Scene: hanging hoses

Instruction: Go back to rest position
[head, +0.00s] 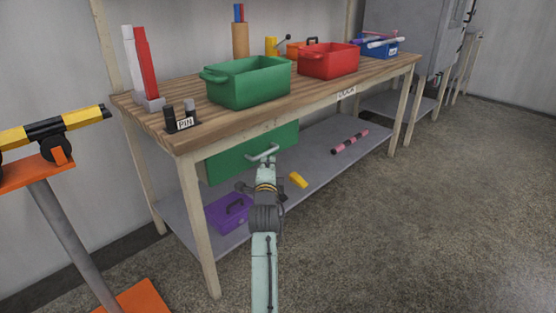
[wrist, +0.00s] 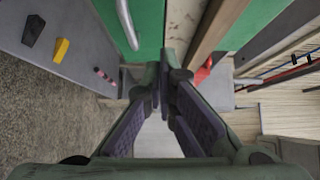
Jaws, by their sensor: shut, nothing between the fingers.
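My gripper (head: 266,172) is at the end of my arm, in front of the workbench and close to the metal handle (head: 263,152) of the green drawer (head: 228,158). In the wrist view my gripper (wrist: 164,78) has its fingers brought together at the tips with nothing between them. The green drawer (wrist: 137,25) and its handle (wrist: 127,22) also show there, the handle left of the fingertips. The gripper does not appear to hold the handle. Whether the drawer is slightly open, I cannot tell.
The wooden workbench (head: 310,92) carries a green bin (head: 250,84), a red bin (head: 328,62) and a blue bin (head: 382,46). Its lower shelf (head: 325,152) holds a purple box (head: 229,212). An orange stand (head: 30,172) is at the left. Open floor lies right.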

